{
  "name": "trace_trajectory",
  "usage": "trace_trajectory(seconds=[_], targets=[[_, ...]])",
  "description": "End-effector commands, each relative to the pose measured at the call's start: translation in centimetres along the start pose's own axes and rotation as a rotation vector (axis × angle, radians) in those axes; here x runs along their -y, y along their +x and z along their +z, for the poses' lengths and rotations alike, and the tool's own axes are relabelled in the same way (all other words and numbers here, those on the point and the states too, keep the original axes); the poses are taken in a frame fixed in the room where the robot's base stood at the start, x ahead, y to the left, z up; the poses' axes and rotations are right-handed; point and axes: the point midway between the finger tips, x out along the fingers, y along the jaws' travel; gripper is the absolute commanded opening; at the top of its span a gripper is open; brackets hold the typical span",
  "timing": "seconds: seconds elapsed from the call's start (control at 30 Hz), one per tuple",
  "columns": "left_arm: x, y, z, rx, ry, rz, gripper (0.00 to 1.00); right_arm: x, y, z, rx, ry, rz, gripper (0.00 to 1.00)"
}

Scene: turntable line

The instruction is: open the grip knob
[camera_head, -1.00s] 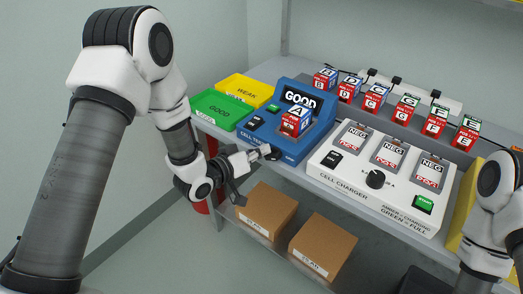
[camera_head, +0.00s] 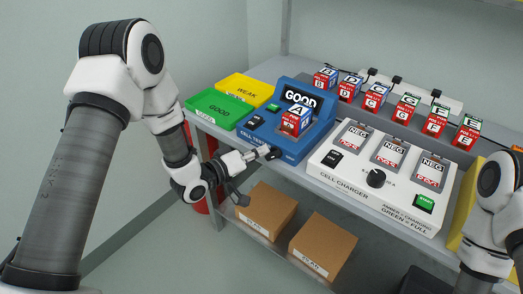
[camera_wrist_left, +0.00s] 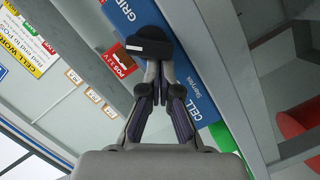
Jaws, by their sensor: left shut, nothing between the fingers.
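The blue cell tester (camera_head: 290,152) stands at the front edge of the bench, with "GOOD" on its display and cell A (camera_head: 295,120) seated in it. The black grip knob (camera_head: 275,153) sits low on its front. It also shows in the left wrist view (camera_wrist_left: 148,48), beside the "GRIP" lettering. My left gripper (camera_head: 261,154) is shut and empty, its tips right at the knob. In the left wrist view its closed fingers (camera_wrist_left: 159,80) end just at the knob; whether they touch it I cannot tell. My right arm shows at the right edge, but its gripper is out of view.
The white cell charger (camera_head: 378,180) stands right of the tester. A green GOOD tray (camera_head: 217,108) and a yellow WEAK tray (camera_head: 246,90) lie to the left. Several lettered cells stand in a row behind. Cardboard boxes (camera_head: 322,244) sit on the lower shelf.

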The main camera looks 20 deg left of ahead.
Motion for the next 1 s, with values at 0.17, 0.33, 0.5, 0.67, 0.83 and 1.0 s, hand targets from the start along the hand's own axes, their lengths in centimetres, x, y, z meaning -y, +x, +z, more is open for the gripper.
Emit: trace_trajectory(seconds=[0.17,0.33,0.5,0.67,0.83,1.0], targets=[[0.7,0.1,0.3,-0.001,-0.16,0.04,0.0,0.0,0.6,0.0,0.0,0.0,0.0,0.4],[1.1,0.1,0.6,0.0,-0.313,0.078,0.0,0.0,1.1,0.0,0.0,0.0,0.0,0.4],[1.3,0.2,0.9,0.001,-0.445,0.111,0.0,0.0,1.5,0.0,0.0,0.0,0.0,0.4],[1.4,0.3,1.1,0.001,-0.515,0.129,0.0,0.0,1.7,0.0,0.0,0.0,0.0,0.4],[1.5,0.3,1.2,0.0,-0.512,0.128,0.0,0.0,1.9,0.0,0.0,0.0,0.0,0.4],[1.5,0.3,1.2,0.0,-0.511,0.127,0.0,0.0,1.9,0.0,0.0,0.0,0.0,0.4]])
